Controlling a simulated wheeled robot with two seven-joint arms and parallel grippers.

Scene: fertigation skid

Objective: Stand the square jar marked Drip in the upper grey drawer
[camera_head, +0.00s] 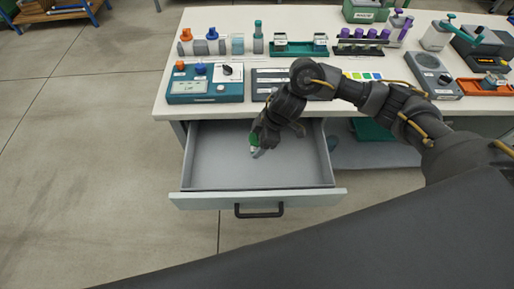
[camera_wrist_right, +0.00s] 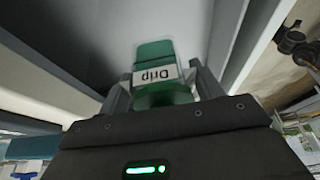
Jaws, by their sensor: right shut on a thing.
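The square jar marked Drip is green with a white label. It shows in the right wrist view (camera_wrist_right: 156,74) between the two fingers, and partly in the head view (camera_head: 254,141). My right gripper (camera_head: 262,143) is shut on the jar, and its fingers also show in the wrist view (camera_wrist_right: 160,90). The upper grey drawer (camera_head: 212,170) is pulled open below the bench top, and its floor looks empty. I cannot tell whether the jar touches the drawer floor. My left gripper is not in view.
The drawer's front has a black handle (camera_head: 259,211). The white bench top (camera_head: 165,105) behind carries a teal control box (camera_head: 205,84), several bottles, racks and a grey scale (camera_head: 432,75). My right arm crosses over the bench's front edge. Floor at the left is clear.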

